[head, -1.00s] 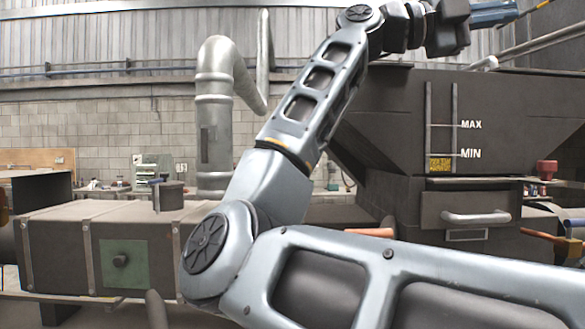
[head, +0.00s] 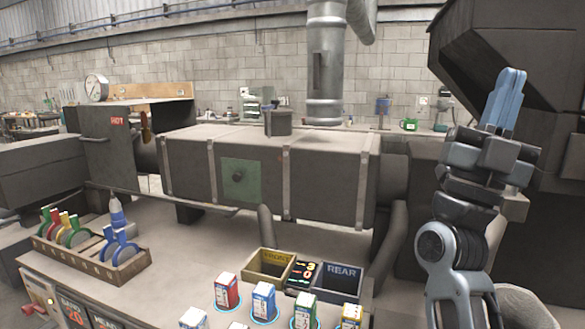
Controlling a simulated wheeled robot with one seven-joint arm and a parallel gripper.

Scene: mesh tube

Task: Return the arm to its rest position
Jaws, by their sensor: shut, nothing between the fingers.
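My gripper (head: 515,76) is at the right of the head view, with its pale blue fingers pointing up. The fingers are together, with nothing seen between them. My grey arm (head: 459,245) rises from the lower right edge and is folded upright below the gripper. The gripper appears in front of the dark hopper; how far apart they are I cannot tell.
A bench holds FRONT and REAR bins (head: 338,282), several small boxes (head: 263,301) and a wooden rack (head: 95,262) of coloured-handled items. Behind stands a long dark duct (head: 320,180) with a vertical pipe (head: 325,60). The dark hopper (head: 465,65) is at right.

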